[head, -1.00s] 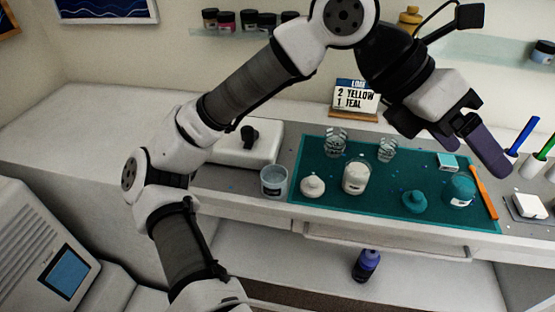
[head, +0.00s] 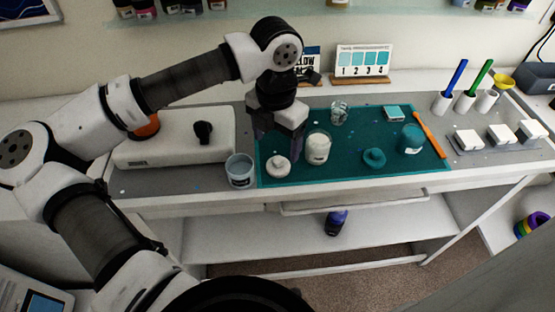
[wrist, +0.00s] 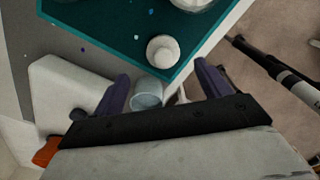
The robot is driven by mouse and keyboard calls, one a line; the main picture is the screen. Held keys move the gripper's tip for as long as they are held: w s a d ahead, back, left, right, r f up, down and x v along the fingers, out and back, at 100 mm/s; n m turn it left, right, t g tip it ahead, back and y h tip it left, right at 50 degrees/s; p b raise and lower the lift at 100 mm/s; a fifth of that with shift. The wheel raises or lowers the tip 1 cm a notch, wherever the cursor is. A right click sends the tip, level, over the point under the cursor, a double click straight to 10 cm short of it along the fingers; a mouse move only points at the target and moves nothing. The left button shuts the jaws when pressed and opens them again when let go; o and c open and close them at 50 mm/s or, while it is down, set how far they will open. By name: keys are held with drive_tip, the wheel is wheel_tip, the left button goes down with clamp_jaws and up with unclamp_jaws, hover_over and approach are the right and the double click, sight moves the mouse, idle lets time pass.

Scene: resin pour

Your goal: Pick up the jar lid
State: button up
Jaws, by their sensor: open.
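A white knobbed lid (head: 278,166) lies on the front left of the teal mat (head: 340,174). It also shows in the wrist view (wrist: 163,51), beyond my fingertips. A teal knobbed lid (head: 374,158) lies farther right on the mat. A jar with white contents (head: 318,149) stands open just right of the white lid, and a teal jar (head: 411,139) stands near the mat's right side. My gripper (head: 281,143) is open and empty, fingers pointing down, behind and above the white lid. I see no contact between them.
A clear cup (head: 240,171) stands left of the white lid, near the front edge. A white appliance with a black knob (head: 203,132) is behind it. A glass (head: 339,112) stands at the back of the mat. An orange stick (head: 431,135) lies at the right.

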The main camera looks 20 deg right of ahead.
sight(278, 159)
drive_tip(key=shift+s+d+f+p, duration=0.1)
drive_tip(key=shift+f+p, duration=0.5)
drive_tip(key=shift+f, duration=0.85)
drive_tip(key=shift+s+f+p, duration=0.1)
drive_tip(key=shift+f+p, duration=0.5)
drive_tip(key=shift+f, duration=0.85)
drive_tip(key=c, duration=1)
